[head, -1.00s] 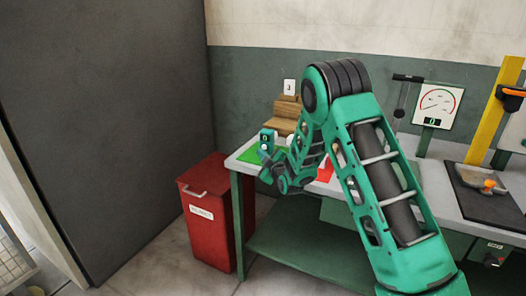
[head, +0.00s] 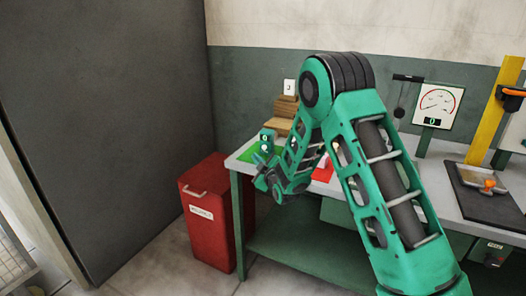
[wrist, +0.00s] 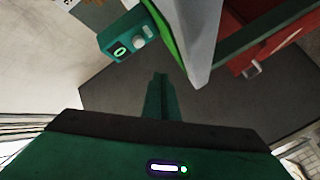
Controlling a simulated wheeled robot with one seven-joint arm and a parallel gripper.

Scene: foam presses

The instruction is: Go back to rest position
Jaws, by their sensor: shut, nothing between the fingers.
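My green arm reaches over the bench's left part, bent at a high elbow, with its forearm hanging down. My gripper (wrist: 160,85) is in the middle of the wrist view, with its fingers together and nothing between them. In the head view the end of my arm is small, near the bench's front left corner, and its fingertips are hard to make out. In the wrist view the gripper is apart from the bench edge (wrist: 206,45) and a green box with a display (wrist: 122,47).
A red bin (head: 212,225) stands left of the bench (head: 460,200). Stacked brown blocks (head: 286,106) stand at the back of the bench, behind my arm. A gauge (head: 437,105) and a yellow post (head: 492,108) are at the right. The floor in front of the bin is clear.

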